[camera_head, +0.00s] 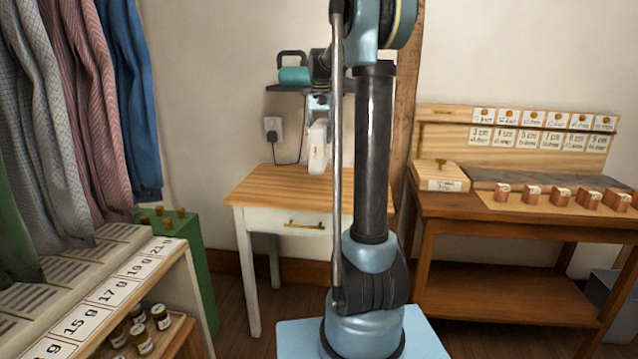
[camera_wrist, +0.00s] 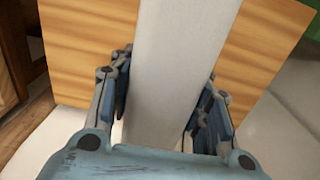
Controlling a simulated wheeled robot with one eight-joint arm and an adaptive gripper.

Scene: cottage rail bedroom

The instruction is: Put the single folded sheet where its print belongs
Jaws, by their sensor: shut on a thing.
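My gripper (camera_head: 319,104) is shut on a pale folded sheet (camera_head: 318,148), which hangs down below it above the small wooden table (camera_head: 262,186). In the wrist view, my gripper (camera_wrist: 166,95) has its fingers on both sides of the sheet (camera_wrist: 182,50), with the table top (camera_wrist: 90,40) behind it. I cannot read any print on the sheet. A row of number cards (camera_head: 113,291) runs along the slotted rack at left, with 15, 17, 19 and 21 readable. Small cards (camera_head: 505,138) hang on the board at right, their writing too small to read.
Clothes (camera_head: 85,110) hang at left above the slotted rack (camera_head: 75,262), with jars (camera_head: 140,338) on a lower shelf. A green box (camera_head: 187,228) stands behind it. The right bench (camera_head: 465,204) holds a wooden box (camera_head: 440,176) and several small blocks (camera_head: 559,195). A wall shelf (camera_head: 283,88) is behind my arm.

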